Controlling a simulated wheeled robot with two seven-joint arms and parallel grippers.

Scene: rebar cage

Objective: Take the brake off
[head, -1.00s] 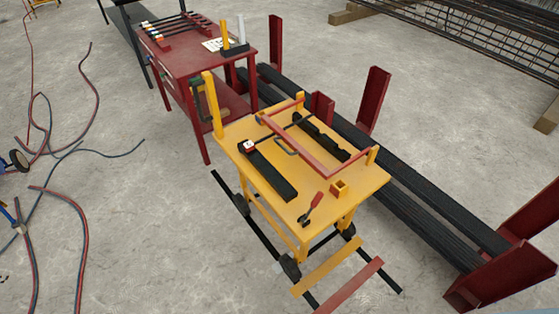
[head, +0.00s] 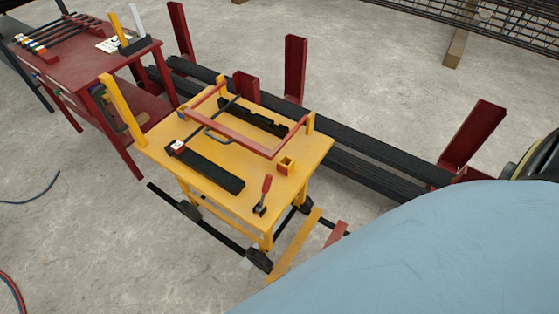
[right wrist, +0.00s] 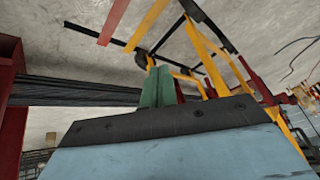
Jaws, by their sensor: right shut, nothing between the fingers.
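The yellow cart (head: 222,187) stands in the middle of the head view. In the right wrist view the yellow bar (right wrist: 148,24) and red bar (right wrist: 114,20) show at the top. My right gripper (right wrist: 157,86), with green fingers, is shut and empty, apart from the bars. The head view does not show it. My left gripper is not in view.
A red table (head: 85,45) stands behind the cart at left. Long black beams (head: 365,170) with red uprights (head: 295,68) run along the cart's far side. The cart top holds a red frame (head: 250,138) and a black bar (head: 212,172). Floor at left is mostly clear.

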